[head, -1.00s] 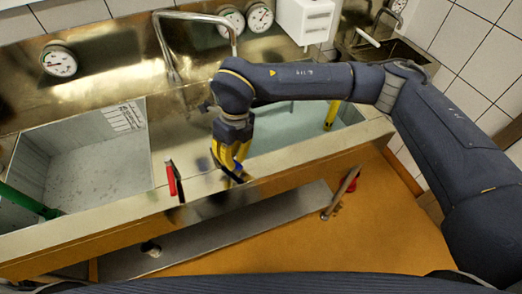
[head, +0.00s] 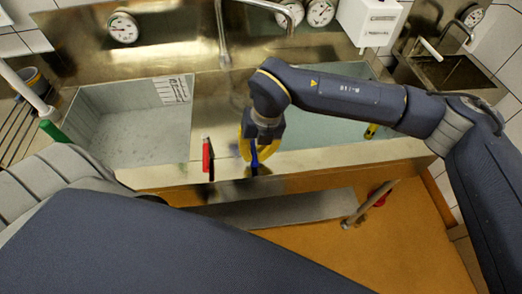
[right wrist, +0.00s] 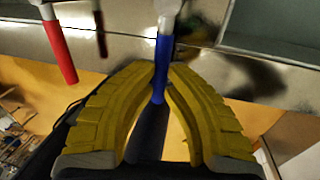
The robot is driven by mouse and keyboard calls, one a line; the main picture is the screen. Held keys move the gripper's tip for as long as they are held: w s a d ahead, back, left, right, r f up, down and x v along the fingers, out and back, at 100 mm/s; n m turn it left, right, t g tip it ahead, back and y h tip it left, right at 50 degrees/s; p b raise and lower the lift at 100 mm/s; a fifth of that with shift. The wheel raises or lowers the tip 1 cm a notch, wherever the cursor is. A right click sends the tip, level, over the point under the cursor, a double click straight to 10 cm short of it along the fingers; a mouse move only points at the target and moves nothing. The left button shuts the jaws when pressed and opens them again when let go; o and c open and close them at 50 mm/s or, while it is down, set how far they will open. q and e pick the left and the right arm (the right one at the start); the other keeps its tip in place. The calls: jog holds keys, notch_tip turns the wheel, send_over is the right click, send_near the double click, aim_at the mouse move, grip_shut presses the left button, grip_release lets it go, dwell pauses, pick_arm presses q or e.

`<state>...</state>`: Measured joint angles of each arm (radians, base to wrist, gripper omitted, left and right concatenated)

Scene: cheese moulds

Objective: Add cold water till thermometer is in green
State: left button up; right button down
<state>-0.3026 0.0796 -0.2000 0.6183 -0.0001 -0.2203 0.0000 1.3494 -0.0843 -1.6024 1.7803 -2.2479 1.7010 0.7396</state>
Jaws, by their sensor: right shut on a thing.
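A blue tap handle (head: 254,158) hangs at the front edge of the steel counter. It also shows in the right wrist view (right wrist: 163,55). My right gripper (head: 250,152) has its yellow fingers around the blue handle and is shut on it. A red tap handle (head: 207,158) is just left of it and free; it also shows in the right wrist view (right wrist: 60,52). A round dial (head: 123,27) is on the left back wall. Two more dials (head: 290,12) (head: 320,12) are at the top; their needles and colours are too small to read. My left gripper is out of view.
A grey basin (head: 85,108) is at left and a water-filled basin (head: 330,130) at right. A curved metal spout (head: 220,35) rises between them. A small sink (head: 460,80) is at far right. A pipe with a red fitting (head: 372,203) stands below the counter.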

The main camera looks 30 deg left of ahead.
jog(key=shift+s+f, duration=0.1)
jog(key=shift+f, duration=0.05)
jog(key=c, duration=1.4)
grip_release()
jog(key=shift+o, duration=0.2)
jog(key=shift+r, duration=0.2)
notch_tip(320, 180, up, 12)
jog(key=w+d, duration=0.1)
jog(key=shift+w+d+f, duration=0.2)
jog(key=shift+d, duration=0.2)
